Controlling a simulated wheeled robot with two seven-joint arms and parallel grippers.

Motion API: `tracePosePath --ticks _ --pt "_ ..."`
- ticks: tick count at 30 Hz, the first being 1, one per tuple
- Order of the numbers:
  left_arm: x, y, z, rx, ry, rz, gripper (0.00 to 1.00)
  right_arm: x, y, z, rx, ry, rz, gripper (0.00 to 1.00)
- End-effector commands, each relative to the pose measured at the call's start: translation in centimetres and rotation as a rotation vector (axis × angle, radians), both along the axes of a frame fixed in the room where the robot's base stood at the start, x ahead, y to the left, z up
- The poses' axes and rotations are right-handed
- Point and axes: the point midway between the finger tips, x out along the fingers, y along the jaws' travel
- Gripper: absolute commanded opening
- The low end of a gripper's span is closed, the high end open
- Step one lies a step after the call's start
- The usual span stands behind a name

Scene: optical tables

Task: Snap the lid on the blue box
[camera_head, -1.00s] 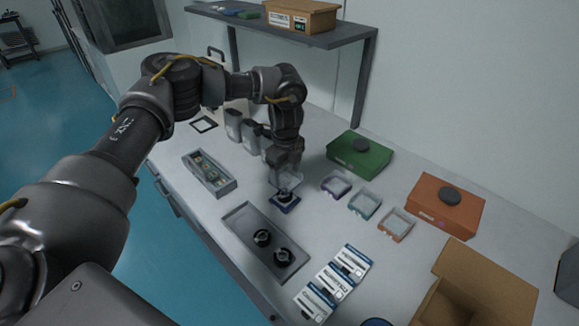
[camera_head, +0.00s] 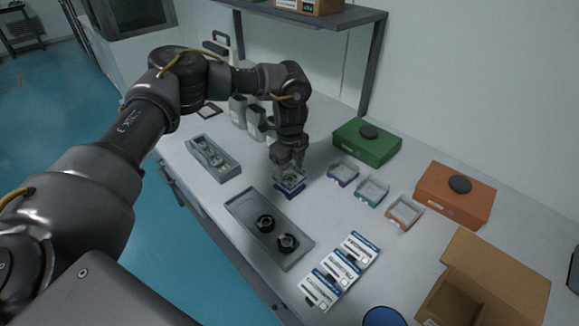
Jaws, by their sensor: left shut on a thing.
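The blue box (camera_head: 288,193) is small and square and sits on the table behind the grey tray. My left gripper (camera_head: 289,172) points down over it and is shut on the clear lid (camera_head: 292,181). The lid is at the top of the blue box, with the dark item inside partly hidden beneath it. I cannot tell whether the lid is fully seated. My right gripper is not in view.
The grey tray (camera_head: 243,208) holds two black round parts. Purple (camera_head: 343,174), teal (camera_head: 371,191) and orange (camera_head: 404,212) small boxes stand to the right. Several white-blue packets (camera_head: 340,268) lie in front, near an open cardboard box (camera_head: 478,275).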

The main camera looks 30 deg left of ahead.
Motion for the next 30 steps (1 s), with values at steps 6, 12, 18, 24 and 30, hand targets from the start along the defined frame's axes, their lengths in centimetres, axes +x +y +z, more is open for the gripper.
tracePosePath --ticks 6,12,18,24,30 --pt "0.00 0.01 0.03 0.000 0.000 0.000 0.47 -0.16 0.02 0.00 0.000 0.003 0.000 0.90" --pt "0.00 0.01 0.08 0.000 0.000 0.000 0.47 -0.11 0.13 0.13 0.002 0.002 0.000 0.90" --pt "0.02 0.02 0.13 0.000 0.000 0.000 0.47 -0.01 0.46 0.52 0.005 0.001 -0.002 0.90" --pt "0.02 0.03 0.02 0.001 0.000 0.000 0.47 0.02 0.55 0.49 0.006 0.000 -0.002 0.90" --pt "0.02 0.02 0.02 0.000 0.000 0.000 0.47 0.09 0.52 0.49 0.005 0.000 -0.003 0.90"
